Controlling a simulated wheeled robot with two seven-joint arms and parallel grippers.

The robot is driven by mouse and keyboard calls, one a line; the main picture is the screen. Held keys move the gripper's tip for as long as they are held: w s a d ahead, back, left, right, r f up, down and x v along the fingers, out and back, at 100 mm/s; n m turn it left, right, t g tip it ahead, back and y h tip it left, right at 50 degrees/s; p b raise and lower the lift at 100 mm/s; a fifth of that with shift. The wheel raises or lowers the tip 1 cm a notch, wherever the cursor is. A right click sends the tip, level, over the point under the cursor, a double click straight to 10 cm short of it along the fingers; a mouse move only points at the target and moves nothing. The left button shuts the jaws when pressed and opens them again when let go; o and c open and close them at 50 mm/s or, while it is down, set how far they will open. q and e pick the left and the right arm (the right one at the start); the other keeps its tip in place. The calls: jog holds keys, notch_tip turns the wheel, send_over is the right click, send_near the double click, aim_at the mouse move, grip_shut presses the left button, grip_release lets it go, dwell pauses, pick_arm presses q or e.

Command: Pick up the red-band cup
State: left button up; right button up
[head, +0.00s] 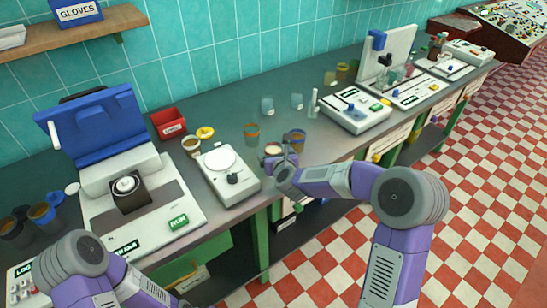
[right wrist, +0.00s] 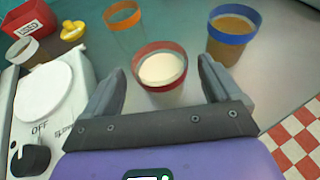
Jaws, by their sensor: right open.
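The red-band cup (right wrist: 162,74) is clear with a red rim and pale, cream-coloured contents. It stands upright on the grey counter. My right gripper (right wrist: 161,66) is open, with one finger on each side of the cup and visible gaps between. In the head view the cup (head: 272,149) shows just beyond my right gripper (head: 284,163), which partly hides it. My left arm shows at the bottom left of the head view, but its gripper is out of the picture.
A blue-band cup (right wrist: 233,33) with brown contents stands close on the right. An empty orange-band cup (right wrist: 124,24) stands behind on the left. A white hotplate device (head: 228,175) is left of the cup. A red "USED" bin (right wrist: 30,17) stands farther left.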

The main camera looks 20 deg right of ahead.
jog(key=shift+w+f, duration=0.25)
jog(key=shift+w, duration=0.3)
jog(key=c, duration=1.2)
jog(key=shift+r, duration=0.15)
jog(key=shift+c, duration=0.2)
